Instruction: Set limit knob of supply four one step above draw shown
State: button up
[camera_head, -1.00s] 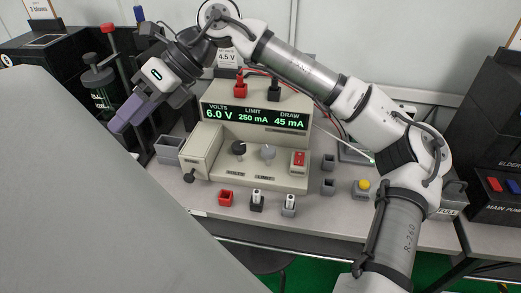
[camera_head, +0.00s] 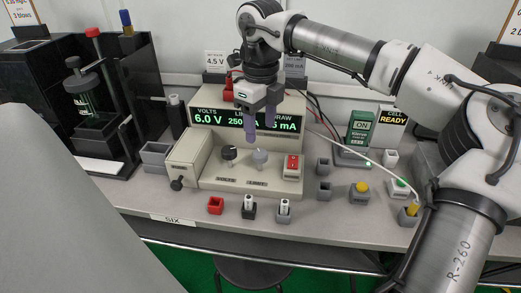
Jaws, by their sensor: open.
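The cream power supply (camera_head: 205,182) stands on the bench. Its display (camera_head: 205,118) reads 6.0 V; my gripper partly covers the limit, starting "25", and the draw, ending "5 mA". A dark knob (camera_head: 229,153) is on the left, above a label that looks like "VOLTS". The grey limit knob (camera_head: 260,158) is to its right. My gripper (camera_head: 261,134) is open and empty, its purple fingers pointing down in front of the display, above the limit knob. I cannot tell if a finger touches the knob. The bench edge label (camera_head: 173,218) reads SIX.
A red switch (camera_head: 292,165) sits right of the knobs. Red, black and grey sockets (camera_head: 284,208) line the front. Cards reading 4.5 V (camera_head: 214,60) and apparently 200 mA (camera_head: 294,65) stand behind. A green ON unit (camera_head: 361,127) and CELL READY sign (camera_head: 391,122) are at right.

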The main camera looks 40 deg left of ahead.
aim_at(260, 153)
notch_tip(260, 153, down, 7)
jog(key=shift+f, duration=0.1)
dwell(0.3)
jog(key=c, duration=1)
